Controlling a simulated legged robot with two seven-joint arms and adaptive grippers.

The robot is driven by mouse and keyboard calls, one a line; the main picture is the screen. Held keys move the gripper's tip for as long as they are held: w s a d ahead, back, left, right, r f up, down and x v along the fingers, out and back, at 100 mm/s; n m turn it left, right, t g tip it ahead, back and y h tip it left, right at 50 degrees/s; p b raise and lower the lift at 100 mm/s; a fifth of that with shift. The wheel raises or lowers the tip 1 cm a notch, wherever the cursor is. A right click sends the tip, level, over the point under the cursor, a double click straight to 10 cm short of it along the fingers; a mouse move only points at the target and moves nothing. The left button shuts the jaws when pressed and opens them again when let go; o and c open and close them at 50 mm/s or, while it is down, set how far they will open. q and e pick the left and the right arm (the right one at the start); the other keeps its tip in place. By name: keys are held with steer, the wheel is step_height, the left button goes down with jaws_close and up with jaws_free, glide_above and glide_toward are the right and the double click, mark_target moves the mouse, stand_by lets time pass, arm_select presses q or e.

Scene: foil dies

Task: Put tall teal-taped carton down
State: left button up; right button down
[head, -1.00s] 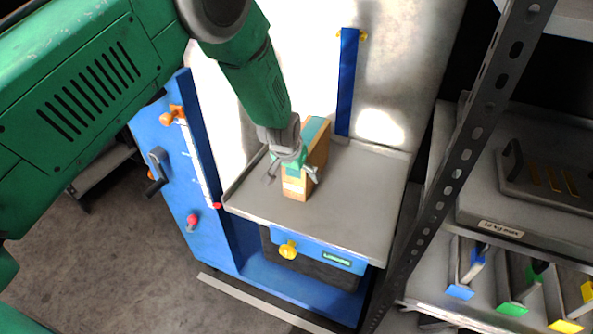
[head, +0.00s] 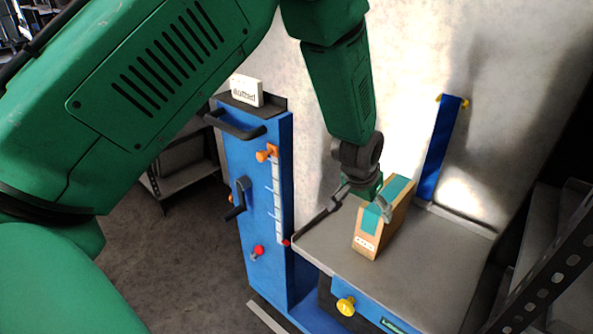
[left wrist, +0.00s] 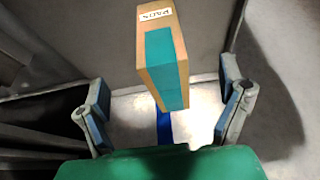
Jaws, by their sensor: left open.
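The tall teal-taped carton (head: 380,226) stands upright on the grey top of the blue machine (head: 428,258). It is brown with a teal tape strip and a small white label. In the left wrist view the carton (left wrist: 162,58) is between and beyond the spread fingers, with a gap on both sides. My left gripper (head: 362,205) is open right by the carton's upper left part; it also shows in the left wrist view (left wrist: 165,112). The right gripper is not in view.
The blue column (head: 258,190) with a crank, orange and red knobs and a scale rises left of the grey top. A blue upright strap (head: 440,150) stands behind it. A metal shelf post (head: 555,275) is at the right. Grey top around the carton is bare.

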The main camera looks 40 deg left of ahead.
arm_select(q)
steer(key=s+a+f+g, duration=0.1)
steer(key=s+a+f, duration=0.1)
steer(key=s+f, duration=0.6)
steer(key=s+a+f+g, duration=0.1)
steer(key=s+f, duration=0.5)
steer(key=s, duration=0.5)
steer(key=s+a+f+g, duration=0.1)
steer(key=s+f, duration=0.2)
steer(key=s, duration=1.4)
steer(key=shift+s+a+g, duration=0.25)
steer(key=shift+s+g, duration=0.05)
steer(key=shift+g, duration=0.1)
steer(key=shift+w+d, duration=0.15)
